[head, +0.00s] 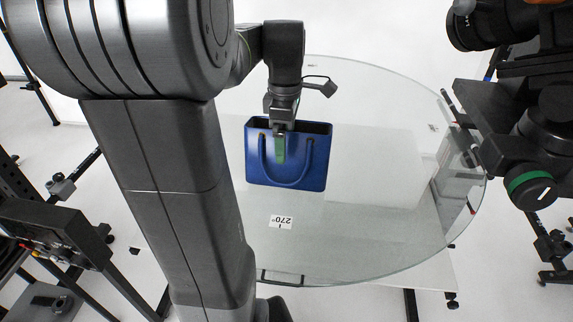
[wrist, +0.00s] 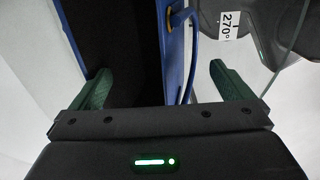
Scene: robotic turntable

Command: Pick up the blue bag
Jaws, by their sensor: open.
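The blue bag (head: 316,165) stands upright on the glass turntable (head: 380,240), its dark opening facing up and a handle on its near side. My gripper (head: 280,148) is over the bag's top, and one green finger shows in front of the near wall. In the wrist view, my gripper (wrist: 162,82) is open. The bag's blue wall (wrist: 178,60) and handle lie between the fingers. The left finger is over the dark opening and the right finger is outside the wall. Whether either finger touches the bag cannot be told. The bag's lower part is hidden in the wrist view.
Camera gear (head: 530,150) is at the right, near the turntable edge. A dark stand (head: 50,235) is at the left. The glass right of the bag is clear.

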